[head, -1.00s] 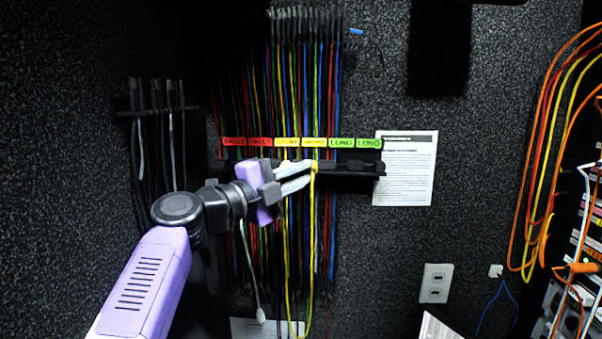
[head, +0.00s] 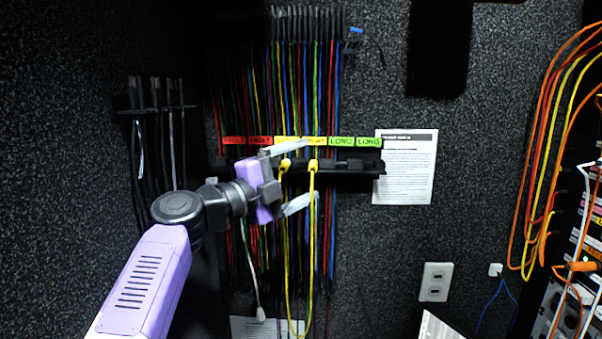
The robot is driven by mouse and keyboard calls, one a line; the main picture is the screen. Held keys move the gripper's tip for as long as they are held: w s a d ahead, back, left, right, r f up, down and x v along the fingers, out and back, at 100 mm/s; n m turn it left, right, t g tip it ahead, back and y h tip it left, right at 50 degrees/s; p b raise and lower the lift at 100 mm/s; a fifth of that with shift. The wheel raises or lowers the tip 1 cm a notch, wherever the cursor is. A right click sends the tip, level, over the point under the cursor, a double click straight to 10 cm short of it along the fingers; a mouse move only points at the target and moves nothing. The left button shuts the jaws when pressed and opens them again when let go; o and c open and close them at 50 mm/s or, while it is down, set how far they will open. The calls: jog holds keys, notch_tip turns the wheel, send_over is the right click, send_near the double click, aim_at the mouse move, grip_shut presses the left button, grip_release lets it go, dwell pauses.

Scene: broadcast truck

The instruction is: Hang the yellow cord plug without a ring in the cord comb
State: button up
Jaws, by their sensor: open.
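A yellow cord (head: 312,215) hangs in a loop in front of the wall, with one yellow plug (head: 313,166) at the black cord comb (head: 350,168). A second yellow plug (head: 286,164) is at the comb to the left of it. Whether either plug carries a ring is too small to tell. My gripper (head: 302,174) is open, its pale fingers spread one above and one below the level of the plugs. Nothing is clearly held between the fingers. The gripper body hides the left part of the comb.
Red, yellow and green labels (head: 314,142) run above the comb. Many coloured cords (head: 335,100) hang from an upper rack behind it. A printed sheet (head: 406,170) is on the wall to the right. Black cords (head: 155,130) hang at the left; orange cables (head: 548,130) at the far right.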

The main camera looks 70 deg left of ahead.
jog(key=shift+s+d+p, duration=0.4)
jog(key=shift+d+p, duration=0.05)
jog(key=shift+d, duration=0.25)
jog(key=shift+s+d, duration=0.2)
jog(key=shift+d, duration=0.35)
jog(key=shift+d+p, duration=0.1)
jog(key=shift+p, duration=0.2)
jog(key=shift+d, duration=0.1)
jog(key=d, duration=0.1)
jog(key=s+d, duration=0.1)
jog(key=d, duration=0.1)
jog(key=s+d, duration=0.1)
jog(key=shift+d, duration=0.25)
jog(key=shift+r, duration=0.1)
dwell(0.5)
